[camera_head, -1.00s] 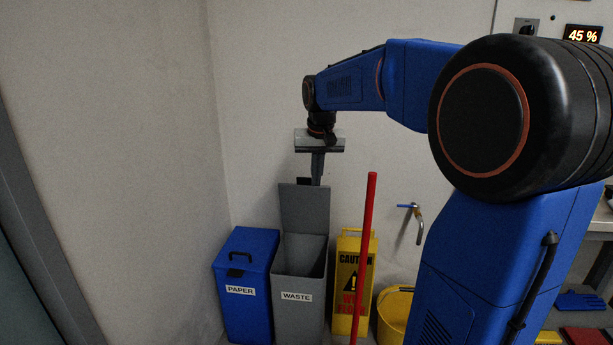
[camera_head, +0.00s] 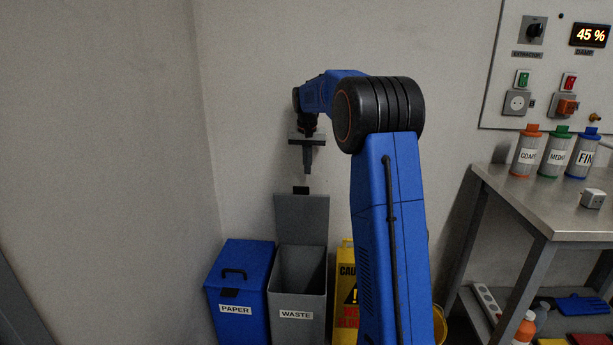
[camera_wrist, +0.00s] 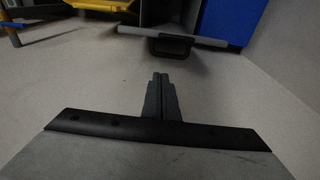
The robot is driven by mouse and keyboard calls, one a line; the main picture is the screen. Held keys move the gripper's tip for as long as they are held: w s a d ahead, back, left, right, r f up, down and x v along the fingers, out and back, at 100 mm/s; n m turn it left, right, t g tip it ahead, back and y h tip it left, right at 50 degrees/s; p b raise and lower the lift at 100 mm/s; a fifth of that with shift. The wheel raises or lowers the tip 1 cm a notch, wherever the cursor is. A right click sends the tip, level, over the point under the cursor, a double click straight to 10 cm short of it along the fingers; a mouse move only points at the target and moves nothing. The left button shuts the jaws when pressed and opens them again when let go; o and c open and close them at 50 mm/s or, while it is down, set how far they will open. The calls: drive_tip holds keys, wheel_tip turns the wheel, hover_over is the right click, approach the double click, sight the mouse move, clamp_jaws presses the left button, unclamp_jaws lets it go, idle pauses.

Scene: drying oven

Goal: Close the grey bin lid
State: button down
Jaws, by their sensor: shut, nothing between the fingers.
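The grey WASTE bin (camera_head: 297,316) stands against the back wall with its grey lid (camera_head: 302,222) open, standing upright at the back. A dark handle (camera_head: 301,190) sticks up at the lid's top edge. In the wrist view the lid's edge (camera_wrist: 200,40) and handle (camera_wrist: 170,48) show at the top. My gripper (camera_head: 307,172) is shut and empty, pointing down, and appears just above the handle in the head view. A gap shows between fingertips and handle in the wrist view (camera_wrist: 158,75).
A blue PAPER bin (camera_head: 236,290) with a closed lid stands to the left. A yellow caution sign (camera_head: 346,290) stands close on the right. A metal workbench (camera_head: 545,205) with several labelled canisters is at the right. The wall above the bins is clear.

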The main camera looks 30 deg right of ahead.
wheel_tip(320, 180, down, 9)
drive_tip(key=w, duration=0.1)
drive_tip(key=shift+d, duration=0.35)
idle(0.3)
